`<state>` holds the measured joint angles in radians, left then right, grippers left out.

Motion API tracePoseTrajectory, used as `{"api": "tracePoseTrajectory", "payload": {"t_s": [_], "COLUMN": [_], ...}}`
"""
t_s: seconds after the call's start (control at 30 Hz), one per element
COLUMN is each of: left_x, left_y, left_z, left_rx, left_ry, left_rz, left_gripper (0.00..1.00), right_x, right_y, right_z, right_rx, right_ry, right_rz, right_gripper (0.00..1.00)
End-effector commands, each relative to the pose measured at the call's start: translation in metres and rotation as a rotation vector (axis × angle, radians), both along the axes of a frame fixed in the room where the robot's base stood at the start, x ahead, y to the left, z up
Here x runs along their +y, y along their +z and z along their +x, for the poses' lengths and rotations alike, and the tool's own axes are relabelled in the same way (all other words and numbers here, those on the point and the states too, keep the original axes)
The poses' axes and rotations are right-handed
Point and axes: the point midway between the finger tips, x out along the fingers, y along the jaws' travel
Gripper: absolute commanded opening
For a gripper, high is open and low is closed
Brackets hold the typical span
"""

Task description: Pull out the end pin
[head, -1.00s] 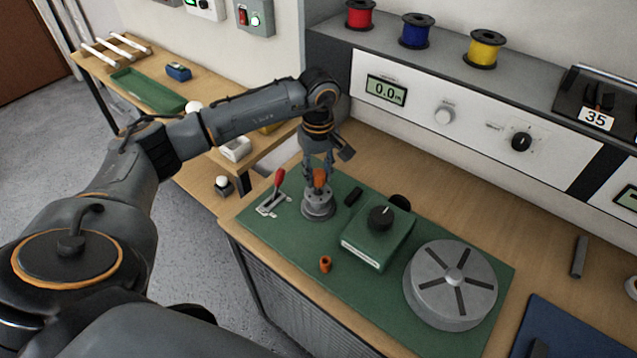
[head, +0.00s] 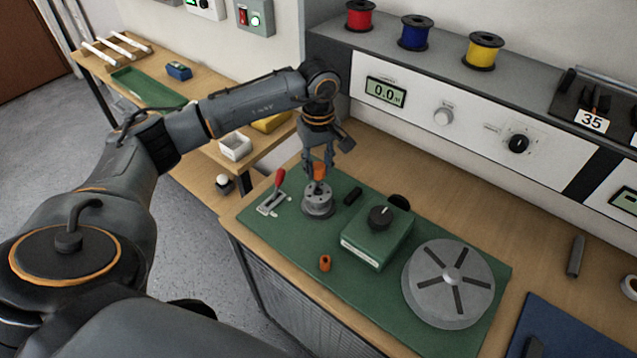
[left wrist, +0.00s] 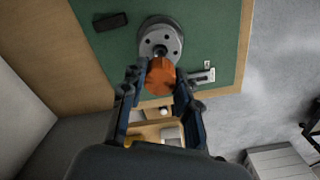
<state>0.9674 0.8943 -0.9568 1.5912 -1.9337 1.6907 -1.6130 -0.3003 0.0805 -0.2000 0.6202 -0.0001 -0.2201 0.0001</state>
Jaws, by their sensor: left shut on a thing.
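The end pin has an orange head (head: 319,171) and, in the left wrist view (left wrist: 160,78), a dark stem below the head that points to the hub's centre. The grey round hub (head: 318,203) stands upright on the green mat (head: 290,237), with holes around its face, seen too in the left wrist view (left wrist: 161,40). My left gripper (head: 318,165) is directly above the hub, pointing down and shut on the orange head; its fingers flank it in the left wrist view (left wrist: 160,82). Whether the stem's tip is clear of the hub I cannot tell. My right gripper is not in view.
A red-handled lever (head: 275,190) stands left of the hub. A black block (head: 353,196), a green box with a black knob (head: 377,240) and a slotted grey disc (head: 450,285) are to the right. A small orange bushing (head: 325,263) sits at the front.

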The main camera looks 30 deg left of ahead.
Motion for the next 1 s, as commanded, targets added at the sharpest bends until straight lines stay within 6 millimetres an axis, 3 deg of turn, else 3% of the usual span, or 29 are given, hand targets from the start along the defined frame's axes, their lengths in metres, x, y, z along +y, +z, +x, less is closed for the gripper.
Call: {"api": "tracePoseTrajectory", "payload": {"t_s": [0.43, 1.0], "left_x": [0.0, 0.0], "left_y": [0.005, 0.049], "left_z": [0.0, 0.0], "left_rx": [-0.001, -0.001], "left_ry": [0.0, 0.001], "left_rz": [0.0, 0.0], "left_gripper": [0.0, 0.0], "right_x": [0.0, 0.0], "right_y": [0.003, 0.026], "right_z": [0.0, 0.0], "right_rx": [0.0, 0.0], "right_ry": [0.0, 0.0], "right_rz": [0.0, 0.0], "right_gripper": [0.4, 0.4]}}
